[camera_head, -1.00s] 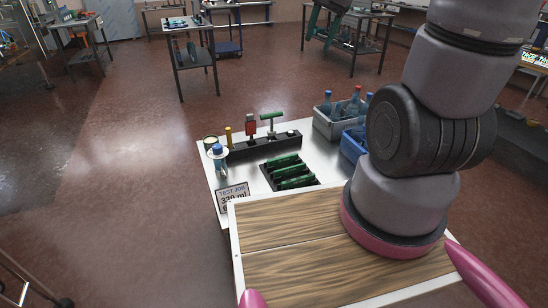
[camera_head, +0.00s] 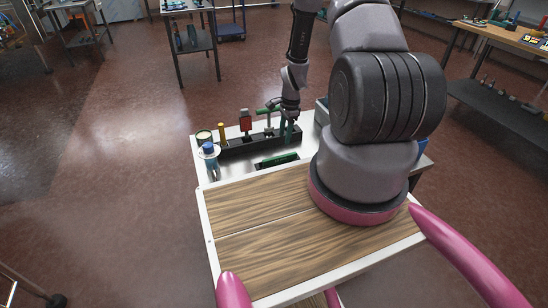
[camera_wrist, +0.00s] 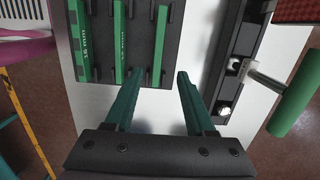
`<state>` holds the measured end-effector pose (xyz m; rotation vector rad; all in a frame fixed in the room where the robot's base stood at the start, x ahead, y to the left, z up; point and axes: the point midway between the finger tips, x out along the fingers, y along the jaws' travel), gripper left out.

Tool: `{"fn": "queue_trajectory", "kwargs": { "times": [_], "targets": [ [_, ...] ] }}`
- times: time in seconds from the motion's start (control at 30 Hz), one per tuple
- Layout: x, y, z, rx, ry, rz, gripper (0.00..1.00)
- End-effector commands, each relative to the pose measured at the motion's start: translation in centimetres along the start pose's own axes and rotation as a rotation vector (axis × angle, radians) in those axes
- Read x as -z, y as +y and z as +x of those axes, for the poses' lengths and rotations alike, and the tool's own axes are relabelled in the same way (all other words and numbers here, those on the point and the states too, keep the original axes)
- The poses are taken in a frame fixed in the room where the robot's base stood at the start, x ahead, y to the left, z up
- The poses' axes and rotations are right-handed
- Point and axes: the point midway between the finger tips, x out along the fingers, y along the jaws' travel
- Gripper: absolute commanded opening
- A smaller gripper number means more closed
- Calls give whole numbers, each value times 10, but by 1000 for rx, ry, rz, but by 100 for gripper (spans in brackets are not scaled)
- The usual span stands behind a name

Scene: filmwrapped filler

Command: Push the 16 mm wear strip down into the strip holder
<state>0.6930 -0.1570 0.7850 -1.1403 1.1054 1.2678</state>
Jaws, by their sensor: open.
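Several green strips lie side by side in a black slotted tray (camera_wrist: 145,62). The left strip (camera_wrist: 88,30) in the wrist view has a marking that looks like "16 mm". The middle strip (camera_wrist: 120,35) and right strip (camera_wrist: 159,45) lie parallel to it. A long black block (camera_head: 232,147) stands behind the tray and shows in the wrist view (camera_wrist: 222,62); I cannot tell whether it is the strip holder. My gripper (camera_wrist: 157,75) is open and nothing shows between its green fingers. In the head view, my gripper (camera_head: 288,132) is by the block's right end.
A green T-handled tool (camera_wrist: 290,100) stands at the block. A grey bin (camera_head: 321,112) is at the right. My arm hides part of the bench.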

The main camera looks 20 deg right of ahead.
Motion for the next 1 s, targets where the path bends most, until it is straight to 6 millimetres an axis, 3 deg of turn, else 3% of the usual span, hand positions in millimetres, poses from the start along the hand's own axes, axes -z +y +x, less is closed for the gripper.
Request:
{"fn": "queue_trajectory", "kwargs": {
  "times": [0.4,0.6,0.83,1.0],
  "targets": [
    [1,6,61,-12,-4,23,55],
    [0,6,76,-11,-4,23,55],
    [-4,8,110,-13,-4,23,55],
    [-4,8,122,-10,-4,23,55]
  ]
}}
